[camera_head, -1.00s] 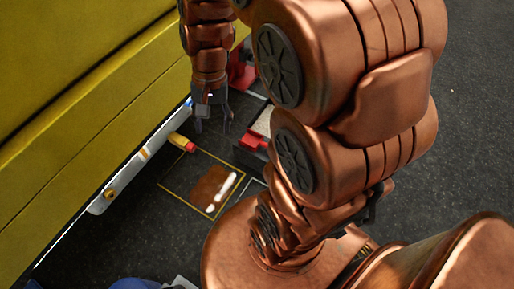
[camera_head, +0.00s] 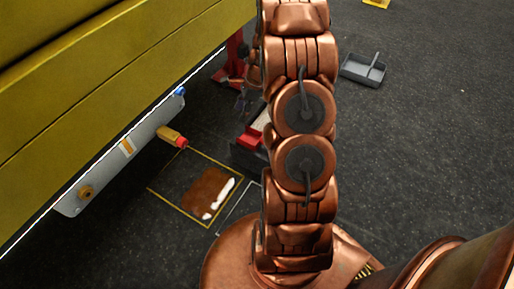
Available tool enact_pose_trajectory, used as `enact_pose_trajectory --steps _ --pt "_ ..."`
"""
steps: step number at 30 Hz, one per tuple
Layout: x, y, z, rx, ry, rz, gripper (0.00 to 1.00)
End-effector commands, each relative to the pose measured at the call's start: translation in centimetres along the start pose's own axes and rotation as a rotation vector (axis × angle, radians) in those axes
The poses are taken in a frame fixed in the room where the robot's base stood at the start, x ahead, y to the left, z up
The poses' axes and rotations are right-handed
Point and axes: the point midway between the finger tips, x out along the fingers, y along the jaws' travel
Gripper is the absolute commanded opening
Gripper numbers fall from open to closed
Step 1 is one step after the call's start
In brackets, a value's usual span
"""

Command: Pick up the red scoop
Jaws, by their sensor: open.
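A red piece (camera_head: 249,139), which looks like the red scoop, sits at a dark box with pale material in it, left of my arm. My arm covers its right side, so its full shape is hidden. My gripper (camera_head: 242,102) shows only partly as dark fingers just left of my arm, above and apart from the red piece in the picture. It looks open and empty.
A brown patch with white streaks (camera_head: 208,194) lies inside a yellow floor outline. A red-and-yellow cylinder (camera_head: 172,137) is beside the yellow machine body (camera_head: 110,80). A red stand (camera_head: 235,58) is behind. A grey tray (camera_head: 363,69) lies right; floor there is clear.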

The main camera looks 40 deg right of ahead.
Motion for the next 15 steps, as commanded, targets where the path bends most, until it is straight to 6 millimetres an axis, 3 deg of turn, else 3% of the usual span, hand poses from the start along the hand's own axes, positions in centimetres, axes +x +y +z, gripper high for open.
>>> enact_pose_trajectory --steps 1,9,15 --pt "2.6 -0.8 -2.5 0.070 -0.008 -0.009 0.56" --pt "11.0 -4.2 -12.6 0.436 -0.052 -0.081 0.56" --pt "16.0 -5.2 -18.8 0.660 -0.084 -0.119 0.56"
